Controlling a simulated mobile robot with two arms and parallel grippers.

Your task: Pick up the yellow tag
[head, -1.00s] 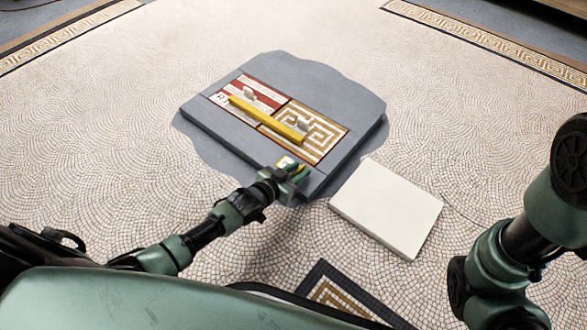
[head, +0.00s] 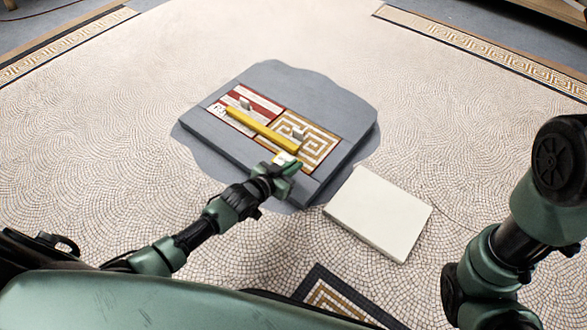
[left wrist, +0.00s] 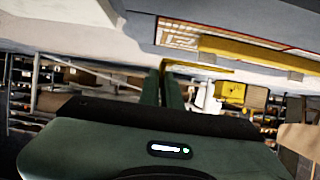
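The yellow tag (head: 284,158) is a small pale yellow piece at the tip of my left gripper (head: 288,166), over the near edge of the grey slab. In the left wrist view the two green fingers (left wrist: 168,88) are close together. A thin yellow strip, which looks like the tag (left wrist: 205,65), shows at their tips. The left gripper appears shut on it; the fingers partly hide the grip. My right arm stands at the right of the head view, but its gripper is out of the picture.
The grey slab (head: 232,142) holds a red-and-white panel (head: 262,105) and a gold key-pattern panel (head: 318,148). A yellow bar (head: 262,130) lies across both, beside grey clips. A white slab (head: 380,212) lies to the right. The mosaic floor (head: 110,150) at left is clear.

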